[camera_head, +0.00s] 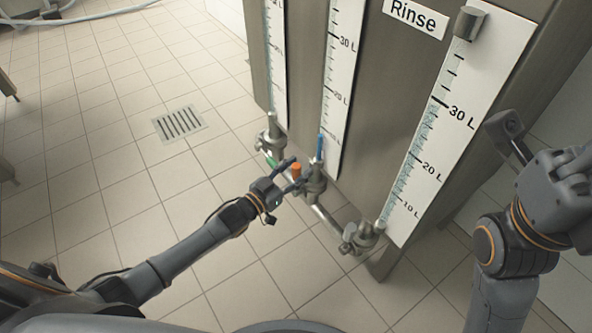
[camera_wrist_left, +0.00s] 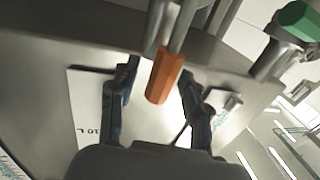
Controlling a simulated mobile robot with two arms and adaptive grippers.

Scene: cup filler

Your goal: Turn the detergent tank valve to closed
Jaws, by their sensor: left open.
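The orange valve handle (camera_head: 296,170) is at the middle gauge's pipe, low on the steel tank (camera_head: 385,90). No label for this section can be read, so I cannot confirm it as the detergent valve. My left gripper (camera_head: 292,175) is open, with one finger on each side of the handle. In the left wrist view the orange handle (camera_wrist_left: 165,78) points toward my palm between the spread fingers, with visible gaps at both sides. Part of my right gripper (camera_head: 507,128) seems to show at the right; its fingers cannot be made out clearly.
A green handle (camera_head: 271,159) sits on the valve left of the orange one; it also shows in the left wrist view (camera_wrist_left: 300,20). A blue tube-like part (camera_head: 320,147) stands just right. The "Rinse" label (camera_head: 414,15) is at the top. Tiled floor at left is clear around a drain (camera_head: 180,124).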

